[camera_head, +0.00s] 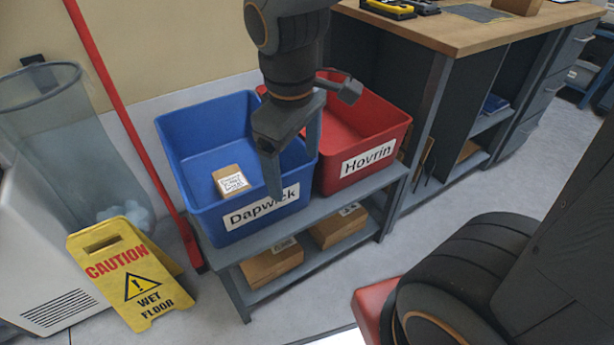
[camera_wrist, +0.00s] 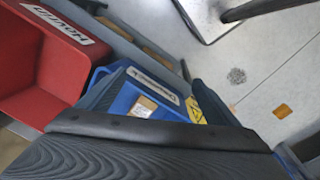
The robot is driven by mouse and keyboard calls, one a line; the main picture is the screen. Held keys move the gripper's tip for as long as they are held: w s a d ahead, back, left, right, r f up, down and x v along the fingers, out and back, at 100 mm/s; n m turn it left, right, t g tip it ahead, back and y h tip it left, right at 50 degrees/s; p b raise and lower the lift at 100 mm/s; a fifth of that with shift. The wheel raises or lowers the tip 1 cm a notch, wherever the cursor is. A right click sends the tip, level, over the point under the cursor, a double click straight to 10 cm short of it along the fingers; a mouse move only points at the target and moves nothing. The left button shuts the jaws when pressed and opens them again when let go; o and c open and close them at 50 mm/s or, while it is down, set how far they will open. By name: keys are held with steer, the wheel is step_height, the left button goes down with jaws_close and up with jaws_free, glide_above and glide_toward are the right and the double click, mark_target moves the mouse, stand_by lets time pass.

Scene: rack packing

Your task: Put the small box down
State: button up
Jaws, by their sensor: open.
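The small box (camera_head: 230,181) is brown cardboard with a white printed label. It lies inside the blue bin (camera_head: 187,133) labelled Dapwick, towards the front left of its floor. It also shows in the wrist view (camera_wrist: 144,106). My gripper (camera_head: 293,172) is open and empty, over the right part of the blue bin, to the right of the box and apart from it. Its fingers point down and hide part of the bin's right side.
A red bin (camera_head: 391,112) labelled Hovrin stands right of the blue bin on a grey rack (camera_head: 222,258). Cardboard boxes (camera_head: 271,262) lie on the lower shelf. A yellow wet-floor sign (camera_head: 128,275) stands at left, near a red pole (camera_head: 120,115). A workbench (camera_head: 455,36) stands at right.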

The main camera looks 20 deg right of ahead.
steer(key=s+r+m+g+y, duration=0.1)
steer(key=s+m, duration=0.5)
steer(key=shift+d+r, duration=0.3)
steer(key=shift+r, duration=0.1)
steer(key=shift+s, duration=0.1)
